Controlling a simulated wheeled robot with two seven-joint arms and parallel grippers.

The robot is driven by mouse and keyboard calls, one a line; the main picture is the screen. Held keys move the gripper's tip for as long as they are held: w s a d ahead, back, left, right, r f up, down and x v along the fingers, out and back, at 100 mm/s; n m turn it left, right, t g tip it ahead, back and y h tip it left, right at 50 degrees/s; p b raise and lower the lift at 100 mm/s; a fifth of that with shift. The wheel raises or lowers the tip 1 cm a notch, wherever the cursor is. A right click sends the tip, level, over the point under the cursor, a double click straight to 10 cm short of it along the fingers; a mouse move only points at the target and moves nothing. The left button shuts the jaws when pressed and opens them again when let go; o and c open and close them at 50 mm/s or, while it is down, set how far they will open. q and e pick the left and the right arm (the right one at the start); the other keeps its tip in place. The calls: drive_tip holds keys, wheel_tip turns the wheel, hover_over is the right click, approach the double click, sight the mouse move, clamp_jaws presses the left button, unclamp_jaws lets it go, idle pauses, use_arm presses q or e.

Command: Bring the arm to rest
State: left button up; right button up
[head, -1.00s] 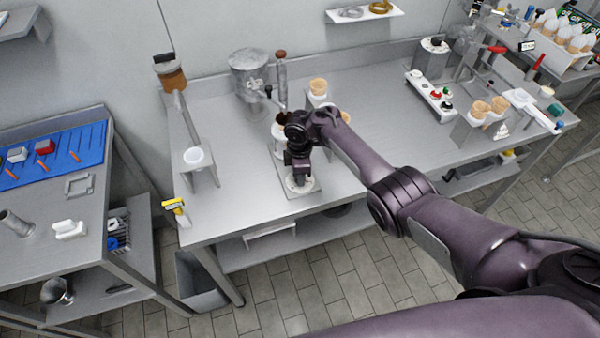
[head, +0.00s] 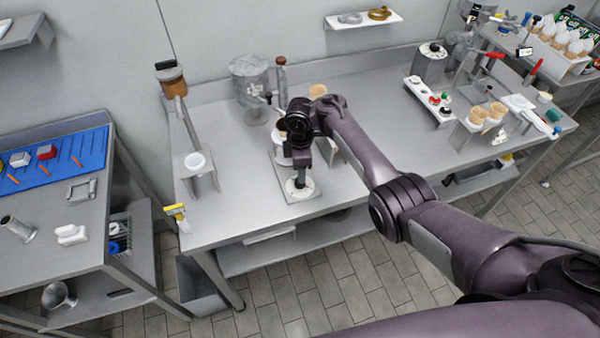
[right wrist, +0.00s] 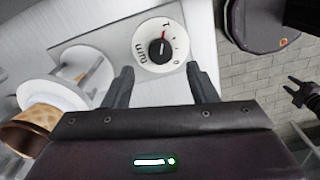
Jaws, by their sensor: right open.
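My right arm reaches in from the right in the head view. Its gripper (head: 299,176) points down over the white timer dial (head: 298,188) at the front of a small plate on the table. In the right wrist view the two fingers of the right gripper (right wrist: 162,86) are spread apart with nothing between them. The dial (right wrist: 160,45), with a red mark and dark centre, lies just beyond the fingertips, and I see no contact. A dark claw (right wrist: 305,95) at the right edge of that view looks like my left gripper; its jaw state is unclear.
A waffle cone (right wrist: 40,122) and a white spool-like piece (right wrist: 70,80) are close left of the right gripper. The steel table (head: 240,205) has clear room left of the dial. A grey canister (head: 250,75) and a dispenser post (head: 180,105) stand behind.

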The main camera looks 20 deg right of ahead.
wheel_tip(320, 180, up, 2)
drive_tip(key=shift+f, duration=0.1)
idle(0.5)
